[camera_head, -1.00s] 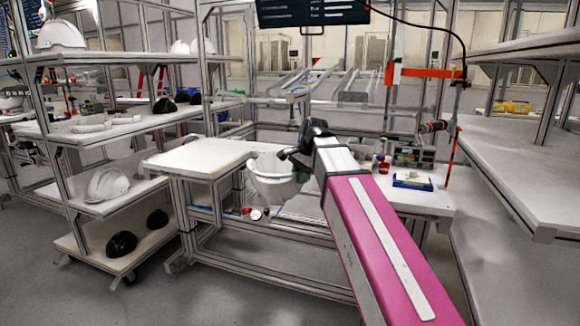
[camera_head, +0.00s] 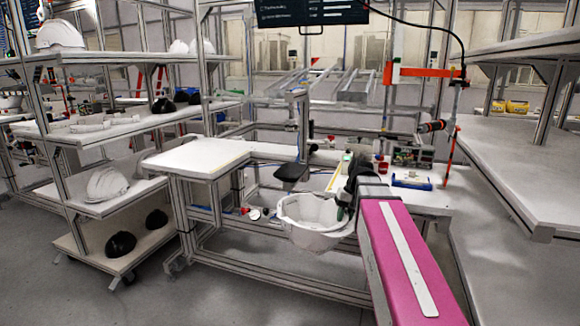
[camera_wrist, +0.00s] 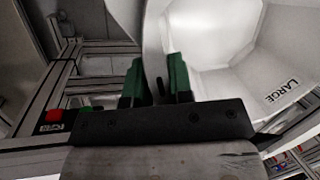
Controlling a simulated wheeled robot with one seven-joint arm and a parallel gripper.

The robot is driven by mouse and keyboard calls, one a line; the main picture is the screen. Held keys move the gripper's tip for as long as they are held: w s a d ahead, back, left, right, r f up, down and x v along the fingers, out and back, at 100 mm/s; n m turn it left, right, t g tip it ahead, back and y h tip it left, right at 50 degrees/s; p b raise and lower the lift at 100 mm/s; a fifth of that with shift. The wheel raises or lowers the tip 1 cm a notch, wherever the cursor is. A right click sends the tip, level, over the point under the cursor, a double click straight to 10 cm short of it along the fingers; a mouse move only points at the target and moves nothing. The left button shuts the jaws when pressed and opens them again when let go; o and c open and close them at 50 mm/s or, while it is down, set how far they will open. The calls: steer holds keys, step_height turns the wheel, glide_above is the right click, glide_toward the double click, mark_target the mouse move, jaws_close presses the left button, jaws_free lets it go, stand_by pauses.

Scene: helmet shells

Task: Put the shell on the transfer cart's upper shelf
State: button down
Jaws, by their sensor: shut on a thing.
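A white helmet shell (camera_head: 308,217) hangs in the air in front of the workbench in the head view, its open side facing up. My gripper (camera_head: 347,205) is shut on the shell's rim at its right side. In the wrist view the green fingers (camera_wrist: 155,82) stand on either side of the shell's wall, and the shell's white inside (camera_wrist: 215,40) shows with the word LARGE. The transfer cart is probably the multi-shelf rack (camera_head: 130,125) at the left; its upper shelf (camera_head: 120,56) bears white shells.
A white-topped workbench (camera_head: 200,158) stands between the rack and my arm. A blue tray (camera_head: 411,182) lies on the bench at right. White shelves (camera_head: 520,165) stand close on the right. Floor is clear at the front left.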

steer(key=s+f, duration=0.6)
steer(key=f, duration=0.2)
steer(key=shift+s, duration=0.4)
steer(key=shift+a, duration=0.15)
